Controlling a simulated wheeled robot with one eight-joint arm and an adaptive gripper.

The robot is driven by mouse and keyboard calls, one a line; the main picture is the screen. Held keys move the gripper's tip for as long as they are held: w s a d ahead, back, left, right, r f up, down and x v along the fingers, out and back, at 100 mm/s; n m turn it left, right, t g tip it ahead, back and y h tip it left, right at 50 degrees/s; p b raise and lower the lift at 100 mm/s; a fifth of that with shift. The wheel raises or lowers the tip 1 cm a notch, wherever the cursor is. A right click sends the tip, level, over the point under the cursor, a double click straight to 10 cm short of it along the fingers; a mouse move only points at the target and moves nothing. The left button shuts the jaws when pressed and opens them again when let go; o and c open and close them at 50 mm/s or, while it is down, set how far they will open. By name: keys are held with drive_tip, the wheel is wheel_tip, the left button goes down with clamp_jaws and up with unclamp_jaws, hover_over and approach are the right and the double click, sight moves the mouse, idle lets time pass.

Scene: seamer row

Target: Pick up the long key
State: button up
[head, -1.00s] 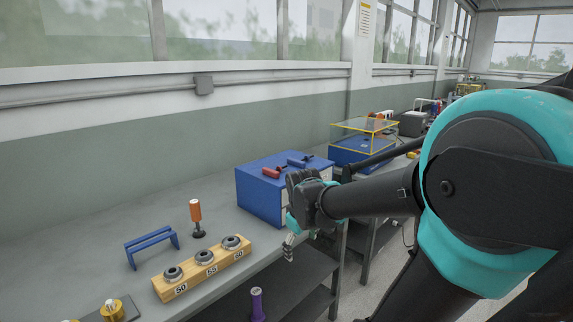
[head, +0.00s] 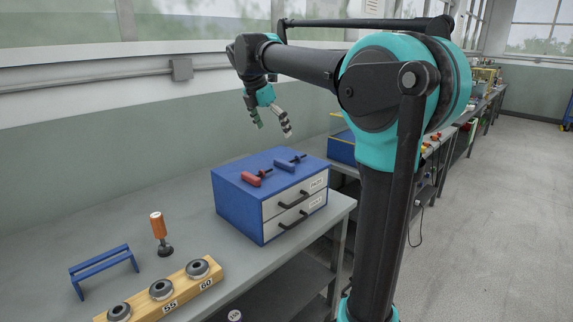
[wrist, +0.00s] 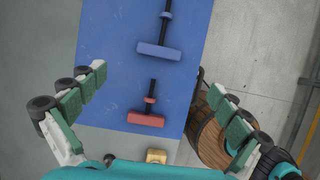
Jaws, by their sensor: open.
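Two T-handled keys lie on top of the blue drawer cabinet (head: 236,196). The red-handled key (head: 252,179) is nearer the left, and the blue-handled key (head: 285,165) is to its right. In the wrist view the red key (wrist: 146,119) lies below the blue key (wrist: 159,51). The blue key's dark shaft runs to the top edge of that view and looks longer than the red one's. My gripper (head: 272,127) is open and empty, above the cabinet. In the wrist view its fingers (wrist: 158,82) are spread wide on both sides of the keys, touching neither.
On the grey bench stand a blue bracket (head: 100,264), an orange-handled tool (head: 159,232) and a wooden block (head: 178,302) with several rings. The cabinet front has two drawers with black handles (head: 294,198). A blue box (head: 341,148) stands behind the cabinet.

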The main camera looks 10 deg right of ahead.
hover_over(288, 166)
drive_tip(key=w+a, duration=0.2)
drive_tip(key=a, duration=0.1)
drive_tip(key=f, duration=0.7)
drive_tip(key=shift+s+d, duration=0.1)
drive_tip(key=shift+d, duration=0.15)
drive_tip(key=shift+x, duration=2.65)
drive_tip(key=shift+d+r, duration=0.1)
drive_tip(key=shift+c, duration=0.2)
drive_tip(key=c, duration=1.2)
